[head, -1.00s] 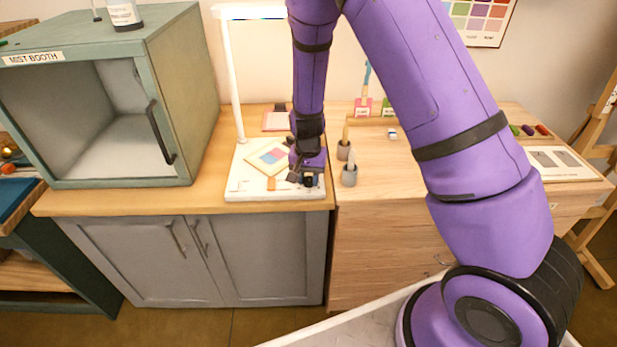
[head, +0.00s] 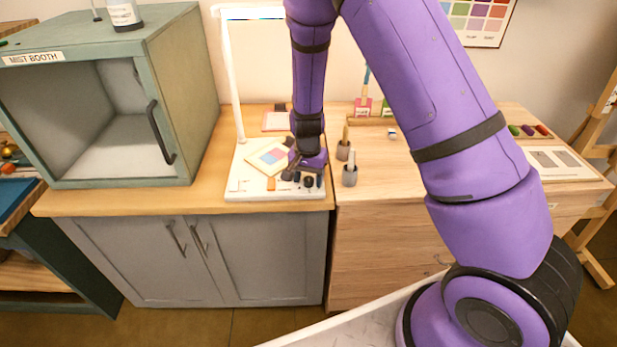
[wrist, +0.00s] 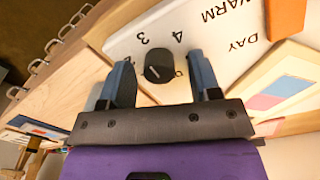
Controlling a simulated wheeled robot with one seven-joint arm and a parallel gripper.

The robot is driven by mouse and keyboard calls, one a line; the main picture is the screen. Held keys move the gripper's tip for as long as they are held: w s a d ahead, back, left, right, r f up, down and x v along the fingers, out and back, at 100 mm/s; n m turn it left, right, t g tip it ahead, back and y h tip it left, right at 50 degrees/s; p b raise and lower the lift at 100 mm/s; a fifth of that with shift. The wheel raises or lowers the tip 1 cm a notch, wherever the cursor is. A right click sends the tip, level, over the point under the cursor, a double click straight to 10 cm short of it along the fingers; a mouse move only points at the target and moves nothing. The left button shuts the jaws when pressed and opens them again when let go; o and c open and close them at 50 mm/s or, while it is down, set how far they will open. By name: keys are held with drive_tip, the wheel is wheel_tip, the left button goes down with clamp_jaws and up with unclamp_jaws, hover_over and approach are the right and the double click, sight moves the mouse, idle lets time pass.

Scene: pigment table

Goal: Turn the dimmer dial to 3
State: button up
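The dimmer dial (wrist: 158,68) is a small round black knob on a white panel (wrist: 125,45). In the wrist view, the digits 3 and 4 are printed beside it, upside down. A faint mark shows on the knob, but I cannot tell which number it points to. In the head view the dial (head: 308,182) sits at the front right of the white lamp base (head: 245,192). My gripper (wrist: 160,85) is open, with one finger on each side of the dial and a visible gap to each. It also shows in the head view (head: 304,178).
An orange block (wrist: 286,16) and a colour card (wrist: 285,90) lie on the panel near the WARM and DAY labels. The mist booth (head: 120,120) stands to the left.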

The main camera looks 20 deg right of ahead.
wheel_tip(320, 180, up, 11)
idle(0.8)
wheel_tip(320, 180, up, 19)
drive_tip(key=n+t+y, duration=0.2)
drive_tip(key=n, duration=0.2)
hover_over(307, 178)
drive_tip(key=s+d, duration=0.4)
drive_tip(key=s, duration=0.7)
drive_tip(key=s+d+r+n+t+h, duration=0.1)
drive_tip(key=s+r, duration=0.3)
drive_tip(key=s, duration=0.5)
drive_tip(key=s+d+r+n+t, duration=0.2)
drive_tip(key=s+r, duration=0.2)
drive_tip(key=s, duration=0.5)
drive_tip(key=shift+s+d+r+n+h, duration=0.15)
drive_tip(key=shift+s+r+n+h, duration=0.15)
drive_tip(key=shift+s+n+h, duration=0.1)
